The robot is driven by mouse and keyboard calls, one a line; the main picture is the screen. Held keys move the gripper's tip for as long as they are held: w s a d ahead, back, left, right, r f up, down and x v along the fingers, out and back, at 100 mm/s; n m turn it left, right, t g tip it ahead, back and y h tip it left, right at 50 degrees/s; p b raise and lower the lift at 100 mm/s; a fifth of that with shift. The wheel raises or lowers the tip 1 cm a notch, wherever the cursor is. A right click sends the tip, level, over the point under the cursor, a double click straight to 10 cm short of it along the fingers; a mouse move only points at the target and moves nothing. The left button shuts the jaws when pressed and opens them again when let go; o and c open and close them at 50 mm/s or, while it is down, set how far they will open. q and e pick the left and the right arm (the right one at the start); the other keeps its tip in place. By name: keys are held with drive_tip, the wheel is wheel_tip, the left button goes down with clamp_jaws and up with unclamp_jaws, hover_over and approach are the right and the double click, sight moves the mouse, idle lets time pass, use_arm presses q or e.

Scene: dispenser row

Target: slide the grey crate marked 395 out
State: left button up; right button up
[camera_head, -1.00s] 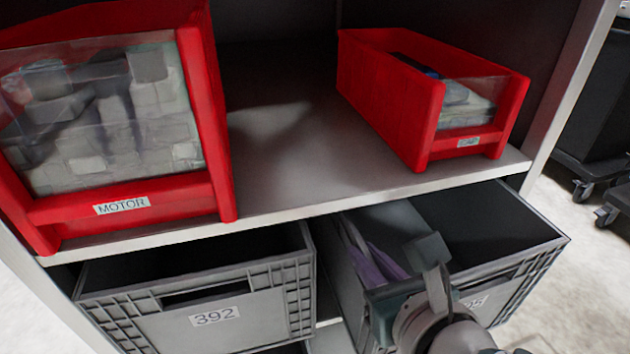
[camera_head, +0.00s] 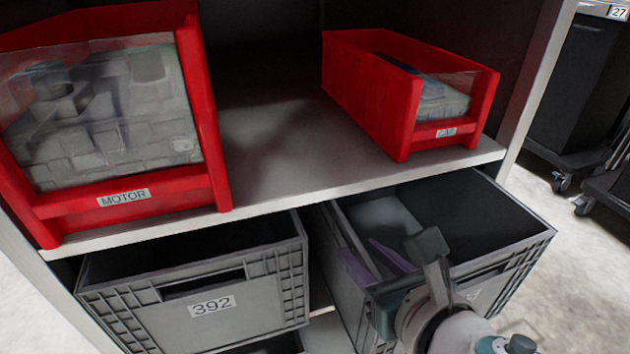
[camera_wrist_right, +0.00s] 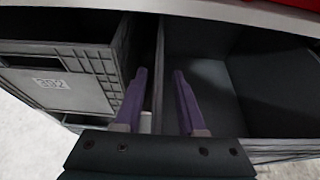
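The grey crate marked 395 (camera_head: 500,282) is on the lower level at the right in the head view. It stands open-topped and its front sticks out farther than the crate beside it. Its label is mostly hidden by my right arm. My right gripper (camera_head: 373,262) is at the crate's left front, with two purple fingers apart. In the right wrist view the fingers (camera_wrist_right: 160,102) point towards the shelf, one over the gap between the crates and one over the crate's inside. The left wall runs between them; contact cannot be seen. My left gripper is out of view.
A white shelf (camera_head: 285,205) above carries a red MOTOR bin (camera_head: 125,200) and a smaller red bin (camera_head: 400,95). Dark wheeled bins (camera_head: 575,100) stand on the floor at right.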

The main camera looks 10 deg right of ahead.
drive_tip(key=shift+o, duration=0.4)
drive_tip(key=shift+s, duration=0.1)
drive_tip(key=shift+s+r, duration=0.2)
drive_tip(key=shift+s, duration=0.1)
drive_tip(key=p+v, duration=0.2)
drive_tip(key=v, duration=0.7)
